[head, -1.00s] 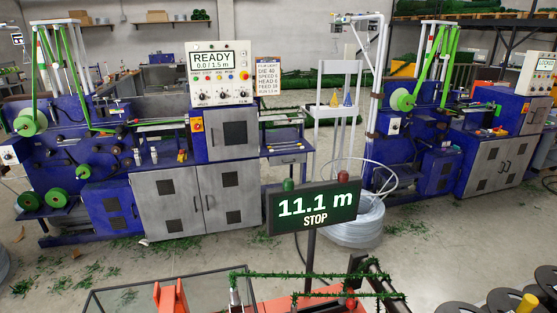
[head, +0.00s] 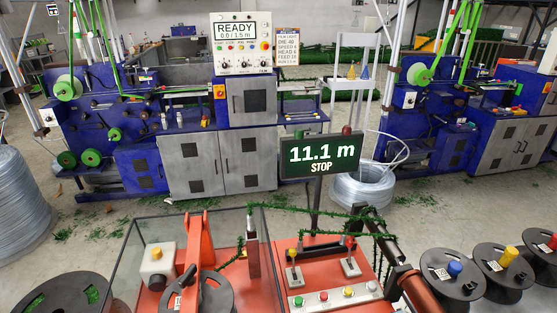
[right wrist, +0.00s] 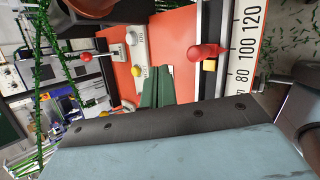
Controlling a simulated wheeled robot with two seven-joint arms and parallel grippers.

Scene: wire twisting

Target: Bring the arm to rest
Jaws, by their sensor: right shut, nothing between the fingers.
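My right gripper (right wrist: 158,75) shows in the right wrist view as two green fingers lying together, shut and empty, in front of the orange machine panel (right wrist: 170,35). My right arm and gripper do not show in the head view. My left gripper is in neither view. In the head view the orange machine (head: 285,265) stands close in front. A green barbed strand (head: 320,210) runs across it. The display (head: 321,155) above it reads 11.1 m and STOP.
Control levers (head: 350,262) and a button panel (head: 335,296) are on the orange machine. A ruler (right wrist: 245,45) with a red knob (right wrist: 205,51) is beside my fingers. Black spools (head: 452,277) stand at right. Wire coils (head: 362,188) and blue machines (head: 200,150) are behind, with open floor between.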

